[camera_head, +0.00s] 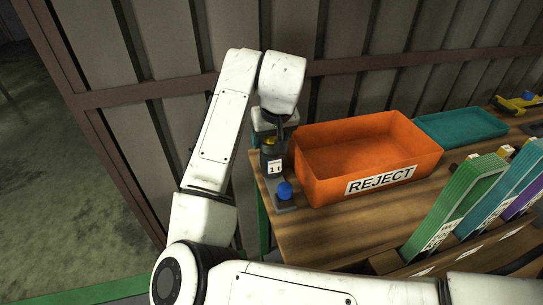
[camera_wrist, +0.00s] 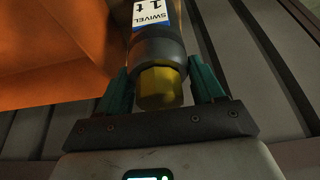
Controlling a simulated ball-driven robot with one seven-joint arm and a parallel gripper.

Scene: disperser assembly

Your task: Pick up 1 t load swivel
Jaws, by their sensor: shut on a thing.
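The 1 t load swivel is a dark grey cylinder with a yellow end and a white-and-blue label reading "SWIVEL 1 t". In the wrist view the swivel (camera_wrist: 158,52) stands between the teal fingers of my gripper (camera_wrist: 163,88), which is shut on it near the yellow end. In the head view the swivel (camera_head: 273,163) is upright below my wrist at the left end of the bench, with its label facing the camera. My gripper (camera_head: 268,132) is partly hidden there by my arm. I cannot tell whether the swivel's lower end touches the surface.
An orange REJECT bin (camera_head: 368,155) stands close to the right of the swivel. A blue knob (camera_head: 284,190) on a grey base is just in front. A teal tray (camera_head: 460,127) and green panels (camera_head: 462,202) are further right. A ribbed wall (camera_head: 340,60) is close behind.

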